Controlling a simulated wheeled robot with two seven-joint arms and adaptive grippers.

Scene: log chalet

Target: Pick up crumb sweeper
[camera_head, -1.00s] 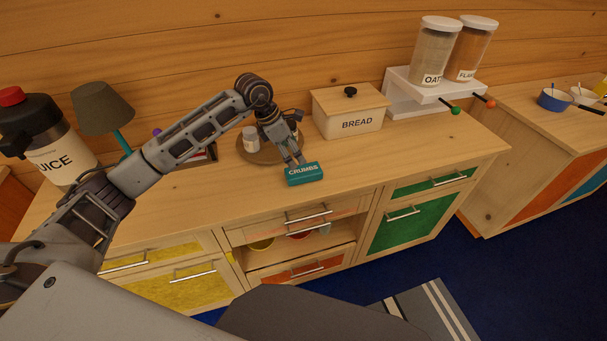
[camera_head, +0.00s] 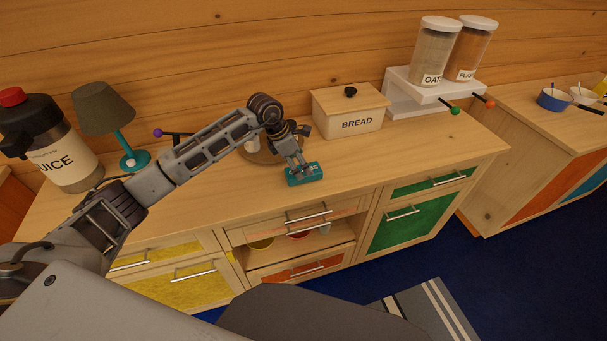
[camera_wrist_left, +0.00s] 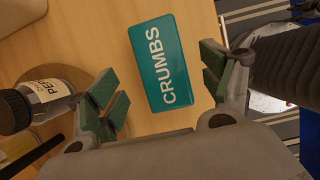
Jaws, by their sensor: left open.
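The crumb sweeper (camera_head: 300,179) is a teal block lettered CRUMBS. It lies on the wooden counter near its front edge, in front of the bread box. In the left wrist view the sweeper (camera_wrist_left: 160,62) lies ahead of the fingers, with its lower end near the gap between them. My left gripper (camera_head: 297,166) is over the sweeper and hides part of its top and lettering. In the left wrist view my left gripper (camera_wrist_left: 162,92) is open and empty, with one green-padded finger on each side. My right gripper is not in view.
A round wooden tray (camera_head: 250,156) with jars stands just behind my left gripper. The bread box (camera_head: 345,122) is close behind to the right. A lamp (camera_head: 104,108) and juice jug (camera_head: 60,150) stand at the left. The counter right of the sweeper is clear.

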